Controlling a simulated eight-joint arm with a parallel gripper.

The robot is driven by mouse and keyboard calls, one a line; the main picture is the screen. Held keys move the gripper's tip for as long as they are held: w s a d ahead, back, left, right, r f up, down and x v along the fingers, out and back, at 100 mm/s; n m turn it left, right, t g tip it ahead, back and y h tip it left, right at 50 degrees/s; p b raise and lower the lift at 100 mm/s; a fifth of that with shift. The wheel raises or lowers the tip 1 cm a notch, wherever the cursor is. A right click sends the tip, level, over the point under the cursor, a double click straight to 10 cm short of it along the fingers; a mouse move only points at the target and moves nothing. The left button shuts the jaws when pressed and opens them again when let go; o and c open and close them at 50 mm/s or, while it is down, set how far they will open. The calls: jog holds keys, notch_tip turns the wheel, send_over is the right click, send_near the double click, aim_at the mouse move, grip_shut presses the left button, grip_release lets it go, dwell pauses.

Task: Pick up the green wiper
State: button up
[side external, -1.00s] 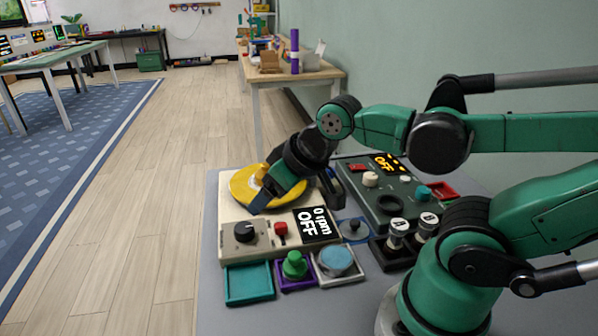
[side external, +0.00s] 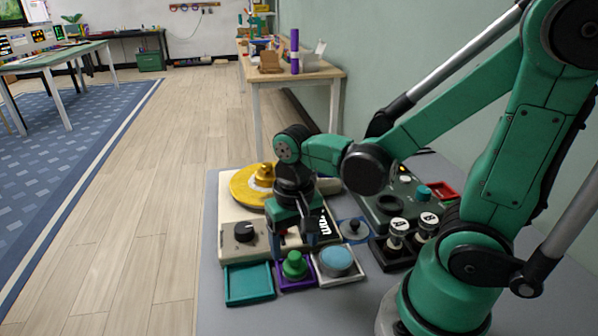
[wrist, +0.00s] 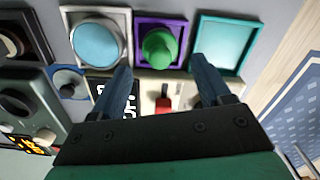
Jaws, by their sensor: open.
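The green wiper (side external: 295,265), a small piece with a rounded knob on top, sits upright in a purple square tray (side external: 281,285) at the front of the bench. In the wrist view the wiper (wrist: 160,48) shows at the top centre, inside its purple tray (wrist: 184,22). My gripper (side external: 293,236) points down over the front of the beige machine, just behind and above the wiper. In the wrist view the fingers of my gripper (wrist: 160,68) are apart with nothing between them, and the wiper lies just past the tips.
A teal tray (side external: 232,297) is left of the purple one; a pale tray holding a light-blue round piece (side external: 336,261) is right. The beige machine (side external: 229,232) carries a yellow disc (side external: 247,190), a black knob (side external: 244,231) and a red switch (wrist: 163,104). Jars A and B (side external: 398,230) stand right.

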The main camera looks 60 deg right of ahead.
aim_at(295, 255)
jog(key=shift+f, duration=1.9)
jog(key=c, duration=1)
jog(key=shift+c, duration=0.2)
jog(key=shift+r, duration=0.1)
notch_tip(295, 255, up, 20)
